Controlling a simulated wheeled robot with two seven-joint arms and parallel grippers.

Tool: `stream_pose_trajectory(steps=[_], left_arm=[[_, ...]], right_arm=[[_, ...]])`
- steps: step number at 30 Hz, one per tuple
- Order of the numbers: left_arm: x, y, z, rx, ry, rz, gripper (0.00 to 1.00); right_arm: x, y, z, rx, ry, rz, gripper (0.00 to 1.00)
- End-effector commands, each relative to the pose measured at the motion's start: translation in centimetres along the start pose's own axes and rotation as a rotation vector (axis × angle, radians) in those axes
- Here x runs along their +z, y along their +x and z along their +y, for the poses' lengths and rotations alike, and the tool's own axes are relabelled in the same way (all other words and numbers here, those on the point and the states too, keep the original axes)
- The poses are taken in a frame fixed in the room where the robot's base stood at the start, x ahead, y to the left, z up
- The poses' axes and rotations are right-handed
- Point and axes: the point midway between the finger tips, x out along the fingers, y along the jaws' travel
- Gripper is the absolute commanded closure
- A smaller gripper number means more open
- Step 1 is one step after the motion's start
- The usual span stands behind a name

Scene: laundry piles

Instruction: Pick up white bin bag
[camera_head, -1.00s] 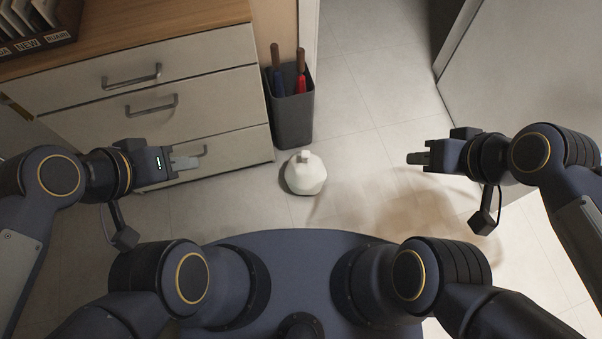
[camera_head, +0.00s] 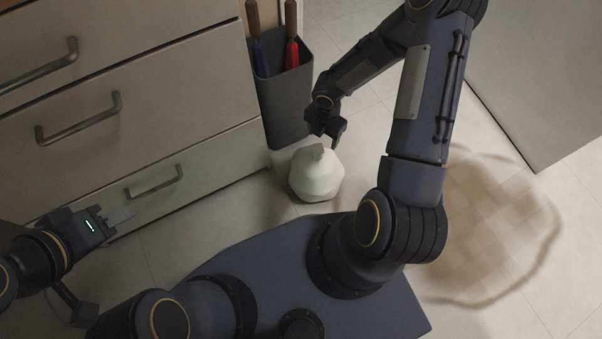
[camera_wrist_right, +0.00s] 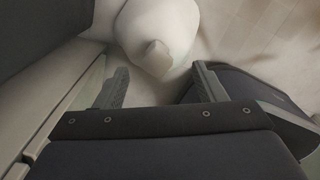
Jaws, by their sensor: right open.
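The white bin bag (camera_head: 316,175) stands on the floor in front of the drawers, a rounded bag with a small knot on top. It also shows in the right wrist view (camera_wrist_right: 157,30), with its knot near the space between the fingers. My right gripper (camera_head: 322,142) points down just above and behind the bag's knot in the head view. In the right wrist view its two fingers (camera_wrist_right: 160,88) are apart, with nothing held between them. My left gripper (camera_head: 120,215) is at the left, in front of the lowest drawer and away from the bag; its opening is unclear.
A drawer cabinet (camera_head: 190,125) stands at the left. A pale panel (camera_head: 545,80) is at the right. A tan ring-shaped mark (camera_head: 500,225) shows on the floor right of my base.

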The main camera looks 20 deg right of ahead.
Motion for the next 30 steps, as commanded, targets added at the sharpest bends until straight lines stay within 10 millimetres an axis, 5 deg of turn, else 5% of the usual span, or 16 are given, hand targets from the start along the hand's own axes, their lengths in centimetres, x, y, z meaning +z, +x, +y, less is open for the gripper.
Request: stream_pose_trajectory(steps=[20,28,30], left_arm=[[2.1,4.1,-1.9,0.0,0.0,0.0,0.64],[2.0,4.1,-1.9,0.0,0.0,0.0,0.64],[2.0,4.1,-1.9,0.0,0.0,0.0,0.64]], right_arm=[[-1.3,8.4,0.3,-0.002,-0.027,0.007,0.36],[-1.2,8.5,0.3,-0.001,-0.026,0.005,0.36],[-1.2,8.5,0.3,-0.001,-0.026,0.005,0.45]])
